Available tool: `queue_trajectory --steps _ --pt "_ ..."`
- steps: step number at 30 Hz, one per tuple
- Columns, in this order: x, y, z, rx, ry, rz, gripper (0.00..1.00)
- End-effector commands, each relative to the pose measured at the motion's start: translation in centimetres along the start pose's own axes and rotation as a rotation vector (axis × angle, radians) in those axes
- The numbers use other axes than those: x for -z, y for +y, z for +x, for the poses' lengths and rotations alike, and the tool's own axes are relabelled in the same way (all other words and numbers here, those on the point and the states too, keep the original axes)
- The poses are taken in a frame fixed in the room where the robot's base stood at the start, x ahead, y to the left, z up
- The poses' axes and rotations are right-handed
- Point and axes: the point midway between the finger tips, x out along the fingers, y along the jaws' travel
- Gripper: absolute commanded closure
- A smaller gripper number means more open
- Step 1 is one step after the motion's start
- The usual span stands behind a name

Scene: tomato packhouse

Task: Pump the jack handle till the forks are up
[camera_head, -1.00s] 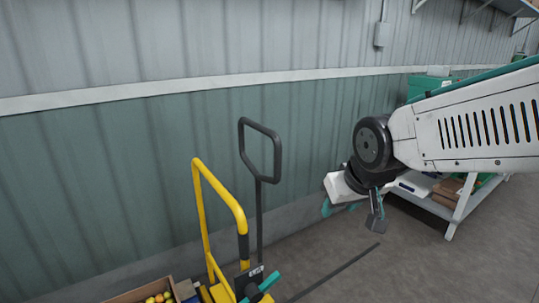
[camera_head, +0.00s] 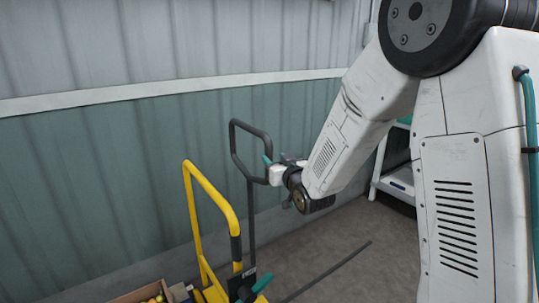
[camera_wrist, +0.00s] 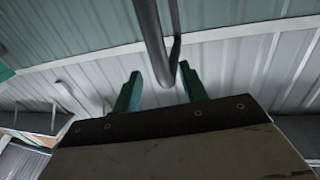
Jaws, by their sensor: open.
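The dark looped handle (camera_head: 236,146) stands on an upright post behind the yellow frame. In the wrist view its dark bar (camera_wrist: 150,30) comes down from the top and bends between the lines of the two green fingers. My gripper (camera_head: 277,162) is at the right side of the loop, fingers apart. In the wrist view my gripper (camera_wrist: 159,72) is open with nothing clamped; I cannot tell how deep the bar lies between the fingers. A teal lever (camera_head: 261,284) sits low by a small label. The forks cannot be made out.
A yellow tubular frame (camera_head: 192,215) stands just left of the post. A crate (camera_head: 133,296) with tomatoes is at the bottom left. A thin dark bar (camera_head: 335,265) slants low over the floor. A corrugated wall is close behind; a white rack (camera_head: 385,165) stands right.

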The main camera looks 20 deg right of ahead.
Motion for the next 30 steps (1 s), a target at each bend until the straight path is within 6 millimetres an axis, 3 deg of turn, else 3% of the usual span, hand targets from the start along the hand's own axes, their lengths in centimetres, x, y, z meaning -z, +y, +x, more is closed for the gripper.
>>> queue_trajectory --steps 9,20,25,30 --pt "0.0 -0.1 4.6 0.001 -0.001 0.0 0.57" --pt "0.0 -0.1 5.3 0.001 -0.002 0.0 0.57" --pt "0.0 -0.1 5.3 0.0 -0.002 0.0 0.99" --pt "0.0 0.1 5.4 0.002 -0.002 0.003 1.0"
